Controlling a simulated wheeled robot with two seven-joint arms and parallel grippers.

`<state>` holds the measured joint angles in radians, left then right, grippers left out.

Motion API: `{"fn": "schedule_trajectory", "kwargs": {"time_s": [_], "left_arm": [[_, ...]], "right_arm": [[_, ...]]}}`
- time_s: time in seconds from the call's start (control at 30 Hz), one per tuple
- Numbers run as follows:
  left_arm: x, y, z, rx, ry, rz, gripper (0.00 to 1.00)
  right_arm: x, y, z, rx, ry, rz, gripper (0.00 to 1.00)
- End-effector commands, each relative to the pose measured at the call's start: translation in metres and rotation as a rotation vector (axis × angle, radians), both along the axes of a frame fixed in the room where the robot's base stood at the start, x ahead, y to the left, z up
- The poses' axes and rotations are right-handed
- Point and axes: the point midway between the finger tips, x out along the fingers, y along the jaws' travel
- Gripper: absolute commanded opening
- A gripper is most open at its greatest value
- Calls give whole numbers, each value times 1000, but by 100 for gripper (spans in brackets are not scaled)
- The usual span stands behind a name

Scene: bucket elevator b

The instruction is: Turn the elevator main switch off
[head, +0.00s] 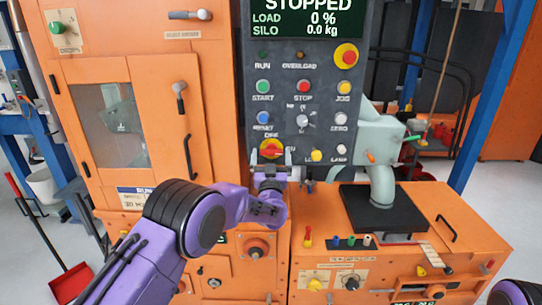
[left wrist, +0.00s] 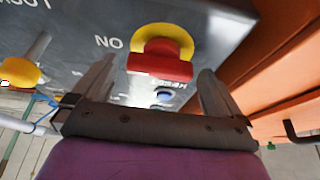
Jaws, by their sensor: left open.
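The main switch (head: 271,148) is a red handle on a yellow disc, low on the dark control panel. An OFF label stands above it and an ON label to its right. The left wrist view shows the panel upside down, with the red handle (left wrist: 160,66) lying crosswise, in line with the ON label. My left gripper (head: 270,161) is open just below and in front of the switch. In the left wrist view its fingers (left wrist: 157,74) stand apart on either side of the handle; I cannot tell whether they touch it. My right gripper is out of view.
The display (head: 307,18) reads STOPPED, load 0 %. A red emergency button (head: 346,56) and several coloured push buttons sit above the switch. A grey-green machine (head: 380,140) stands right of the panel on an orange cabinet.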

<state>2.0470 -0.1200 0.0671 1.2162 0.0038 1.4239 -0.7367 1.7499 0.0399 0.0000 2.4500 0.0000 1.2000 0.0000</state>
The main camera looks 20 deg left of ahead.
Motion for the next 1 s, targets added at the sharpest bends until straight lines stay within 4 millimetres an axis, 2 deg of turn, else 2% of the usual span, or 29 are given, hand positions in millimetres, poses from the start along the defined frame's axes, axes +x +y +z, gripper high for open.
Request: {"fn": "schedule_trajectory", "kwargs": {"time_s": [0.2,0.37,0.73,1.0], "left_arm": [[0,0,-1,0,1,-1,100],[0,0,-1,0,1,-1,48],[0,0,-3,-44,-12,0,48],[0,-2,-5,-211,-60,-1,48]], "right_arm": [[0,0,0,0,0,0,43],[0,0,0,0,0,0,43],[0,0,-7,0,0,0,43],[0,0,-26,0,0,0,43]]}}
